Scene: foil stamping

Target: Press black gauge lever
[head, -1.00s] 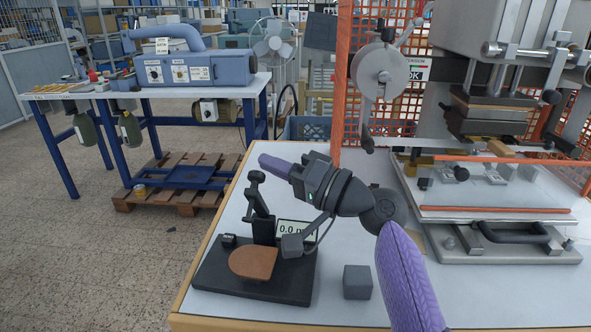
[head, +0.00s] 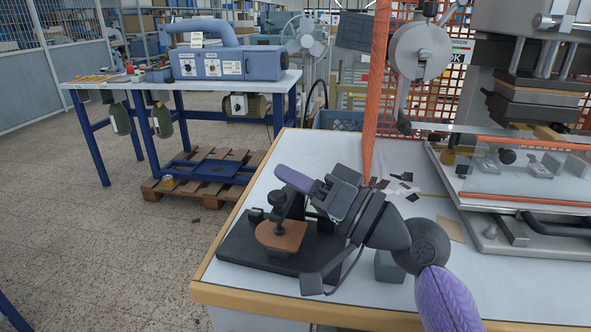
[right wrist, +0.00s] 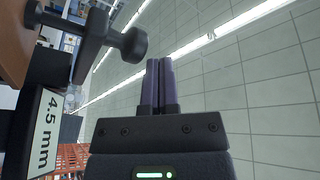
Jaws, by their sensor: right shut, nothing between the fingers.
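The black gauge (head: 327,245) stands on the table with a brown leather piece (head: 281,238) on its base. Its black lever (head: 278,212) rises over the leather; in the right wrist view the lever's arm and round knob (right wrist: 133,45) show at upper left, beside my fingers. The gauge display (right wrist: 45,130) reads 4.5 mm there. My right gripper (head: 280,171) is shut and empty, its purple fingers just above and behind the lever in the head view. I cannot tell whether they touch it. In the right wrist view its fingertips (right wrist: 158,62) lie together. My left gripper is out of view.
A grey block (head: 389,267) stands right of the gauge, partly behind my right arm. Dark chips (head: 408,187) lie behind. The stamping press (head: 530,170) fills the right side. A blue bench with a machine (head: 225,63) stands at back left.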

